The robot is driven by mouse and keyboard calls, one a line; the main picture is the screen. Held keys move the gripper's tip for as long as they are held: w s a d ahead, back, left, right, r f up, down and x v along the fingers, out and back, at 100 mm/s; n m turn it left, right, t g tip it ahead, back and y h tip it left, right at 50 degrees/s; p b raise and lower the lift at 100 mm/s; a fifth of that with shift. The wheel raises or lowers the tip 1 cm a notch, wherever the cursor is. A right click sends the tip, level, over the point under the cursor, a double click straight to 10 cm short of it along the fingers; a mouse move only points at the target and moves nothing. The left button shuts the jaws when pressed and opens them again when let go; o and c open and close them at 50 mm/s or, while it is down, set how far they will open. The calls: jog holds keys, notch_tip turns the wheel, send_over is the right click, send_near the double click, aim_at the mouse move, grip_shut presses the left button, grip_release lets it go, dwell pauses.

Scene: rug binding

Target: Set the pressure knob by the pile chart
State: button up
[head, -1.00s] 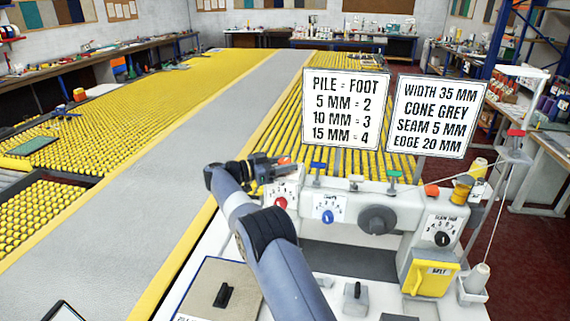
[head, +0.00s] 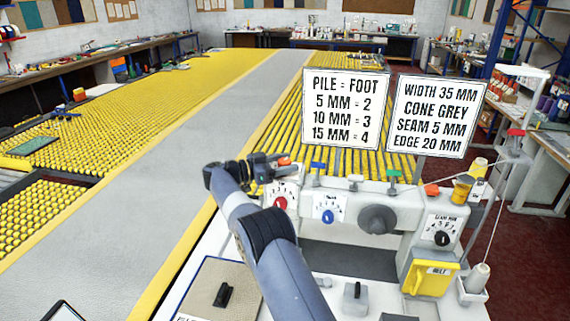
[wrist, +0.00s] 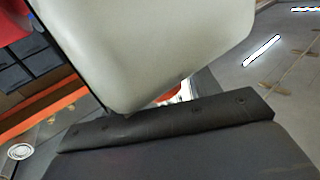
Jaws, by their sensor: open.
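The pile chart (head: 346,108) is a white sign reading PILE = FOOT, 5 MM = 2, 10 MM = 3, 15 MM = 4. Below it on the pale machine are a red knob (head: 280,203) and a blue knob (head: 328,216), each on a white numbered dial. The dial lettering is too small to read, so I cannot tell which is the pressure knob. My gripper (head: 272,164) is open and empty, above and slightly left of the red knob, apart from it. The wrist view shows a large pale rounded surface close up and no knob clearly.
A second sign (head: 436,115) gives width, cone, seam and edge. A black seam knob (head: 442,238), grey handwheel (head: 377,219) and yellow belt cover (head: 430,278) are on the machine's right. Coloured-top posts stand along its top. The grey rug strip (head: 200,130) lies left.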

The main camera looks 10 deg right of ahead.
jog(key=s+a, duration=0.2)
jog(key=a, duration=0.8)
jog(key=shift+a+b, duration=0.25)
jog(key=shift+b, duration=0.2)
jog(key=shift+d, duration=0.1)
